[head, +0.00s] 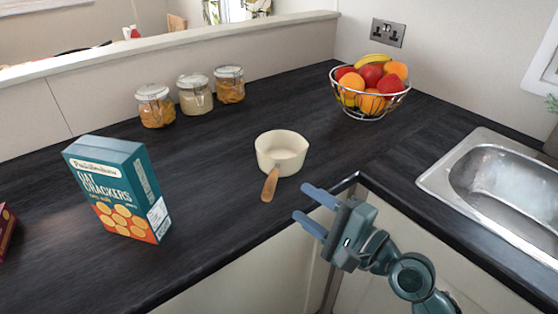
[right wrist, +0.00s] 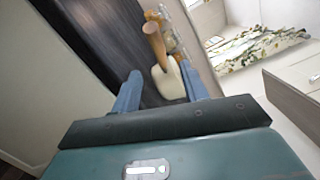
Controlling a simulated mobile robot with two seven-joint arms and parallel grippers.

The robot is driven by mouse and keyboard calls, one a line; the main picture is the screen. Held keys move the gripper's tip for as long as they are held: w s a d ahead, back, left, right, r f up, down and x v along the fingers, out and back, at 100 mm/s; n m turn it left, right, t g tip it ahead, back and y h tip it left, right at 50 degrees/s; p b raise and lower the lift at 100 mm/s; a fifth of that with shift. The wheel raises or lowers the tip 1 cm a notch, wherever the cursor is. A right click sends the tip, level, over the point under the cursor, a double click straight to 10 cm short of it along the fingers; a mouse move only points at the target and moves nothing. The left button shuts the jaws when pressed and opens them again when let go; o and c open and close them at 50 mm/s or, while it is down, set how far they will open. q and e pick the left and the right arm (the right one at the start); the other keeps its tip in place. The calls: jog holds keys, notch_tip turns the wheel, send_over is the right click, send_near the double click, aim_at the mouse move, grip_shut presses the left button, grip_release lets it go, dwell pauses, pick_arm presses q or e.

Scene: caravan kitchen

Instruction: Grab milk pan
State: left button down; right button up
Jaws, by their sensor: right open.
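The milk pan (head: 284,146) is cream coloured with a wooden handle (head: 269,185). It stands upright on the dark worktop in the head view, its handle pointing toward the front edge. My right gripper (head: 309,208) is open and empty, just right of the handle and apart from it, near the worktop's front corner. In the right wrist view the pan (right wrist: 168,82) and its handle show beyond the open fingers (right wrist: 160,92). My left gripper is not in view.
An oat crackers box (head: 118,188) stands left of the pan. Several glass jars (head: 195,94) line the back wall. A wire fruit bowl (head: 370,88) is behind right, and a metal sink (head: 500,180) is at right. The worktop around the pan is clear.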

aim_at(273, 182)
jog(key=x, duration=1)
jog(key=shift+d+f+p, duration=0.1)
jog(key=shift+f+p, duration=0.1)
jog(key=shift+p, duration=0.2)
grip_shut()
